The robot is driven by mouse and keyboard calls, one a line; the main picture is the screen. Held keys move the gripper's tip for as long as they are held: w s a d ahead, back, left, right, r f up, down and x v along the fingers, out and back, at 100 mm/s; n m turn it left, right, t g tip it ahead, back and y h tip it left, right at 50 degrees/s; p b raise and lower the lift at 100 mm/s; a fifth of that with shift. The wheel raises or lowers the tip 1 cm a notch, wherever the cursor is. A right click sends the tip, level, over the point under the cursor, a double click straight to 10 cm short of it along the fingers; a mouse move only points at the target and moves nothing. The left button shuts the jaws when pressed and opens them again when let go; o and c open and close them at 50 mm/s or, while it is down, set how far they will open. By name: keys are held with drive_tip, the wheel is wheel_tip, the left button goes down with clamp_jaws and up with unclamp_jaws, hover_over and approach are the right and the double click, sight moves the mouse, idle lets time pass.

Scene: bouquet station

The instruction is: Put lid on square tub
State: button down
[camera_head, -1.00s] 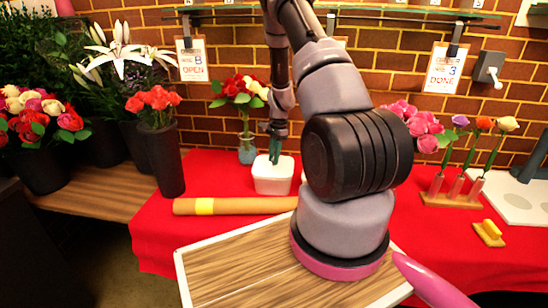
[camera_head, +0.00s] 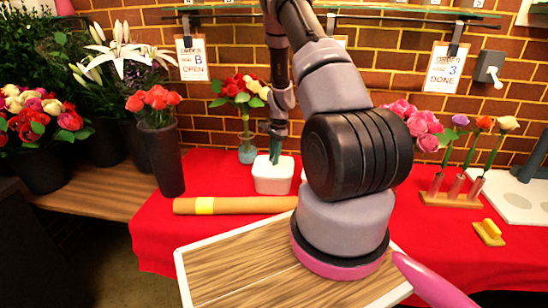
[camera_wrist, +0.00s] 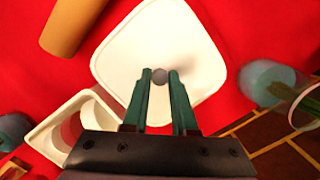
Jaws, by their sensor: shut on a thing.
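The square tub (camera_head: 272,184) is white and stands on the red cloth beyond the wrapped roll. The white square lid (camera_wrist: 165,42) with rounded corners fills the upper middle of the wrist view, with a small grey knob (camera_wrist: 159,75) at its centre. My gripper (camera_wrist: 160,80) points down with its green fingers on either side of the knob, shut on it. In the head view my gripper (camera_head: 275,160) is right over the tub, and the lid lies at its top. I cannot tell whether the lid rests fully on the rim.
A white container with a round opening (camera_wrist: 46,128) sits close beside the lid. A brown roll (camera_head: 240,205) lies in front. A glass vase of roses (camera_head: 246,150) stands just behind. A wood-topped tray (camera_head: 235,265) is nearest, and my arm hides the middle of the table.

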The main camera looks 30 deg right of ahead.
idle(0.3)
drive_tip(key=shift+c, duration=0.7)
unclamp_jaws()
drive_tip(key=shift+r, duration=3.45)
clamp_jaws()
drive_tip(key=shift+f, duration=0.1)
